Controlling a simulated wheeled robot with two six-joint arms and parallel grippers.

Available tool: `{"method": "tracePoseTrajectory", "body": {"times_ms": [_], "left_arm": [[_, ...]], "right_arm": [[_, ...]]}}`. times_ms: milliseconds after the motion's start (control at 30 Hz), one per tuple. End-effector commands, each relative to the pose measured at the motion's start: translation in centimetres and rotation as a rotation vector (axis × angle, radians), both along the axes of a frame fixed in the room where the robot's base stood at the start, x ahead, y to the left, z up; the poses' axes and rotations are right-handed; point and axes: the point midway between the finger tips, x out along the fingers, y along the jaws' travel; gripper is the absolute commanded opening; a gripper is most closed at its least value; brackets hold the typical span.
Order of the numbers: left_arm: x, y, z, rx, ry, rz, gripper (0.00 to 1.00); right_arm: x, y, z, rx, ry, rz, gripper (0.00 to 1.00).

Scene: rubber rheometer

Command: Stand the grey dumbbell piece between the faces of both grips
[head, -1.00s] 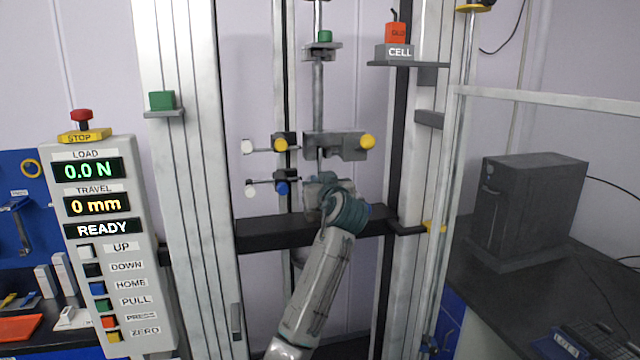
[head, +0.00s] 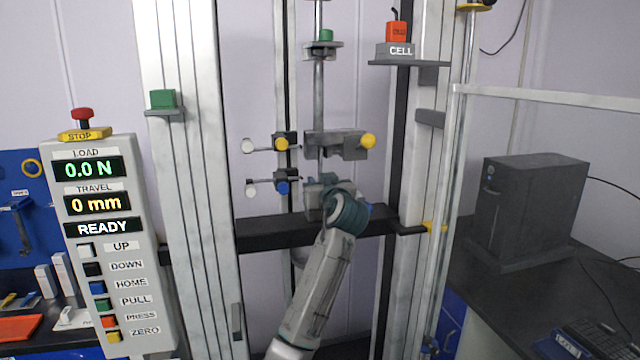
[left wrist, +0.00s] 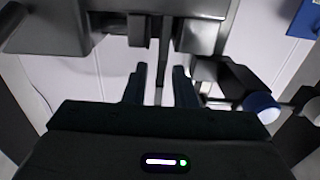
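The upper grip (head: 338,142) is a grey clamp with a yellow knob at its right. The lower grip (head: 316,200) sits on the black crossbar, partly hidden by my left wrist. In the head view a thin grey strip, seemingly the dumbbell piece (head: 320,162), shows upright between the grips. In the left wrist view the dumbbell piece (left wrist: 162,60) runs between the two fingers of my left gripper (left wrist: 160,82), with a gap on each side. It reaches up between grip jaws, but contact with their faces cannot be made out. My right gripper is out of view.
Yellow, blue and white knobs (head: 282,188) stick out left of the grips. Upright columns (head: 185,200) flank the work space. A control panel (head: 100,230) reading 0.0 N and 0 mm stands at the left. A clear guard panel edge (head: 540,98) stands at the right.

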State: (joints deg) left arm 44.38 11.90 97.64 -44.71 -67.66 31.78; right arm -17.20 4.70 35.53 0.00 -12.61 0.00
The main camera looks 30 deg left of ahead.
Motion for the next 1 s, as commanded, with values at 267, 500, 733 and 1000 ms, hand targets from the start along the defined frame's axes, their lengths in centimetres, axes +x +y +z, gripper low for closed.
{"method": "tracePoseTrajectory", "body": {"times_ms": [267, 500, 733, 1000], "left_arm": [[0.0, 0.0, 0.0, 0.0, 0.0, 0.0, 0.31], [-1.4, -1.8, -0.3, -0.002, -0.004, -0.004, 0.31], [-4.5, -5.4, -0.4, -0.004, -0.005, -0.004, 0.31], [-6.7, -7.9, -0.2, -0.001, -0.002, -0.001, 0.31]], "right_arm": [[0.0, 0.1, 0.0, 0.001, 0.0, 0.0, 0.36], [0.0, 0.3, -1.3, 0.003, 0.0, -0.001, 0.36], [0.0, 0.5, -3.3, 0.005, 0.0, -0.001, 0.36], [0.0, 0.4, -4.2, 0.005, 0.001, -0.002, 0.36]]}}
